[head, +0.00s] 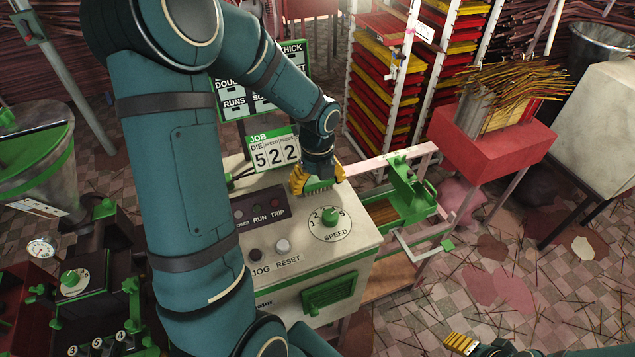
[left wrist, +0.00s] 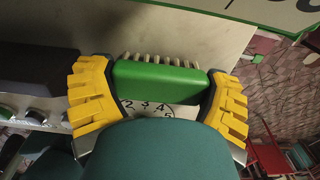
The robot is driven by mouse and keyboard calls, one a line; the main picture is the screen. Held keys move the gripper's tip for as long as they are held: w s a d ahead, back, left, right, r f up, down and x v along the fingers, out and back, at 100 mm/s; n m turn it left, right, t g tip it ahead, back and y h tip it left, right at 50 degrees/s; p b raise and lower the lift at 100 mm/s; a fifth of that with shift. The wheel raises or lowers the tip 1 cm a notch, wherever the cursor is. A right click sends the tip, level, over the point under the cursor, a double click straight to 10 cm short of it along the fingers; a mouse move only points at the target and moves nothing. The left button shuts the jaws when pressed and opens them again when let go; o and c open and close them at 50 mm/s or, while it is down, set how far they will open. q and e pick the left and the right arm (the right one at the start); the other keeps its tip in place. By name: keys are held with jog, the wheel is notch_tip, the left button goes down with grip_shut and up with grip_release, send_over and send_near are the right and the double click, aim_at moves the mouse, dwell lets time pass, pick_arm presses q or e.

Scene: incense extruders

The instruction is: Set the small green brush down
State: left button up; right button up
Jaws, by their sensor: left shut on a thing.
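The small green brush (left wrist: 160,83) is between the yellow fingers of my left gripper (left wrist: 160,95). Its green back faces the wrist camera and a row of pale bristles shows along its far edge. In the head view the brush (head: 319,185) and left gripper (head: 317,180) are over the back right of the pale control cabinet top (head: 345,256), behind the speed dial (head: 330,216). I cannot tell whether the brush touches the cabinet top. My right gripper (head: 474,346) shows only partly at the bottom edge of the head view.
The job sign with 522 (head: 275,153) stands left of the left gripper. A dark panel (head: 262,210) with run and trip lights and the jog and reset buttons are nearer. A green clamp frame (head: 408,190) is to the right. The cabinet's front right top is clear.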

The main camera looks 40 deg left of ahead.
aim_at(317, 178)
pick_arm(q)
jog(key=shift+f, duration=0.2)
jog(key=o, duration=1)
notch_tip(317, 178, up, 12)
jog(key=shift+r+p, duration=0.15)
jog(key=shift+p, duration=0.4)
